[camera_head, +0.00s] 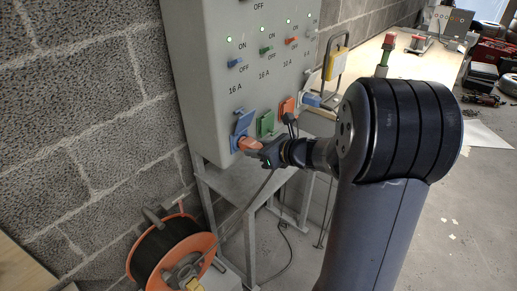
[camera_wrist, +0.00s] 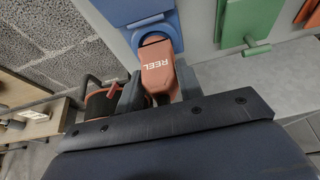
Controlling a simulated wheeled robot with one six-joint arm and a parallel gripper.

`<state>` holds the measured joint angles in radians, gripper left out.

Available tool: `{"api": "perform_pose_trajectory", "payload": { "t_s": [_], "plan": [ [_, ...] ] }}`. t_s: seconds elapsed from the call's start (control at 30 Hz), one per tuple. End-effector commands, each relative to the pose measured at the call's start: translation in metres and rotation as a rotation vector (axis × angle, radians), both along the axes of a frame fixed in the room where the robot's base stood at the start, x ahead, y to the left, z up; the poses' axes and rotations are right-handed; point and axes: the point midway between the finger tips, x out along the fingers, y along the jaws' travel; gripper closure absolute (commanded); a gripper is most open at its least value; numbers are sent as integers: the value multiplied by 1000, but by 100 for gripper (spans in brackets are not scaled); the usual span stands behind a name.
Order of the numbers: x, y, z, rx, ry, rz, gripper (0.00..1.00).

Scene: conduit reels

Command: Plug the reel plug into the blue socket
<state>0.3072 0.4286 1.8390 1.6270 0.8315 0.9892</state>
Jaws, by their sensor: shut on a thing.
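The orange plug (camera_head: 250,144) marked REEL is at the blue socket (camera_head: 242,124) on the grey panel, whose lid is raised. In the wrist view the plug (camera_wrist: 158,68) points up into the round opening of the blue socket (camera_wrist: 151,28). Its front end is hidden there, so its depth cannot be told. My gripper (camera_head: 264,151) is shut on the plug's body, with one finger on each side in the wrist view (camera_wrist: 160,86). The orange cable reel (camera_head: 172,250) stands on the floor below, left of the panel stand.
A green socket (camera_head: 266,123) and a red-orange socket (camera_head: 287,107) sit to the right on the panel (camera_head: 205,85). A dark cable (camera_head: 248,210) hangs below my gripper. A block wall (camera_head: 85,110) is close on the left. A workbench (camera_head: 375,70) stands behind.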

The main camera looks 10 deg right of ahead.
Motion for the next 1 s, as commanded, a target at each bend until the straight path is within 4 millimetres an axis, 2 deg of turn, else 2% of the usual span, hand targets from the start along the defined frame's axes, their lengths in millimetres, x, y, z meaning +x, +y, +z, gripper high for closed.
{"api": "perform_pose_trajectory", "payload": {
  "t_s": [0.43,0.47,0.7,0.77,1.0],
  "plan": [
    [7,5,0,0,0,0,85],
    [8,5,0,0,0,-1,64],
    [7,5,0,0,0,0,44],
    [7,5,0,0,0,0,40],
    [7,5,0,0,0,-1,39]
  ]
}}
